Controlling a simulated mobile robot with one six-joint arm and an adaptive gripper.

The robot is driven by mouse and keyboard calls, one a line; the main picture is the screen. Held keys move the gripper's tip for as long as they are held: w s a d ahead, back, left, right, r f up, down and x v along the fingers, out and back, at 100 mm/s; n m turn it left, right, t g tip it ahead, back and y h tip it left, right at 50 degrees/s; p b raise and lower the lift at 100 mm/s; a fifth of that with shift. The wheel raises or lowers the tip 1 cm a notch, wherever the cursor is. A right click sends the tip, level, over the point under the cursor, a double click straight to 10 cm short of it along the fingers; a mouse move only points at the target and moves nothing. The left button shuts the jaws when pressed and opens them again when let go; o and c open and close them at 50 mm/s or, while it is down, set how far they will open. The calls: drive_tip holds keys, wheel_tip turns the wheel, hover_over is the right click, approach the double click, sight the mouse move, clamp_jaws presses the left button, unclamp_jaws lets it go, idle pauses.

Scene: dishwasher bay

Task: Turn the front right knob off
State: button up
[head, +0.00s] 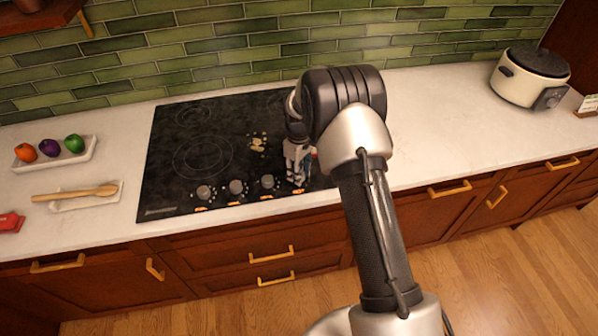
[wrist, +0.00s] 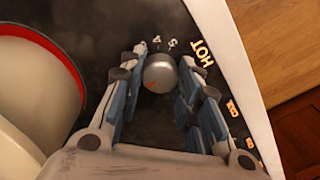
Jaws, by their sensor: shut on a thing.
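The front right knob (wrist: 160,72) is a round grey knob on the black cooktop (head: 165,150), seen in the wrist view between my fingers. A small orange mark shows on it. My gripper (wrist: 163,82) is shut on this knob, with a finger on each side.
A pale round vessel with a red rim (wrist: 62,52) stands close to my gripper in the wrist view; my arm mostly hides that area in the head view. A wooden spoon (head: 75,193) lies on a tray at left. A white cooker (head: 530,78) stands at right on the clear counter (head: 440,120).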

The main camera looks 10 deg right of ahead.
drive_tip(key=shift+n, duration=0.4)
drive_tip(key=o, duration=1.1)
wheel_tip(320, 180, up, 12)
drive_tip(key=shift+r, duration=0.1)
idle(0.5)
